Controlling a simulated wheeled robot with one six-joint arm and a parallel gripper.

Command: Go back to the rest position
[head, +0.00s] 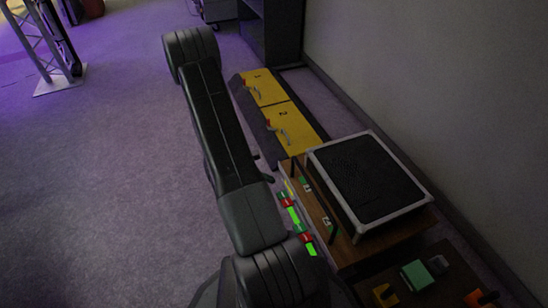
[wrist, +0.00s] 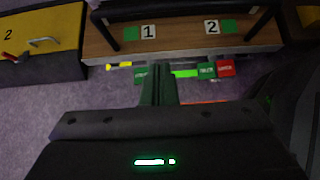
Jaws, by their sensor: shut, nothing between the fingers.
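My gripper (wrist: 159,86) shows in the wrist view as two dark green fingers, close together with nothing between them. They point toward the front edge of a wooden bench (wrist: 185,42) with labels 1 and 2. The fingertips overlap in the picture a row of small coloured pieces under that edge; I cannot tell how far apart they are. A red piece (wrist: 225,68) and a dark green lettered piece (wrist: 206,70) lie right of the fingers. In the head view my arm runs up the middle and I cannot make out the fingers.
A black-topped box with a pale frame (head: 366,180) stands on the bench by the wall. Yellow-topped cases (head: 283,129) numbered 1 and 2 lie beyond it. A green block (head: 416,275) sits at lower right. The carpet left of my arm is open up to a truss stand (head: 60,88).

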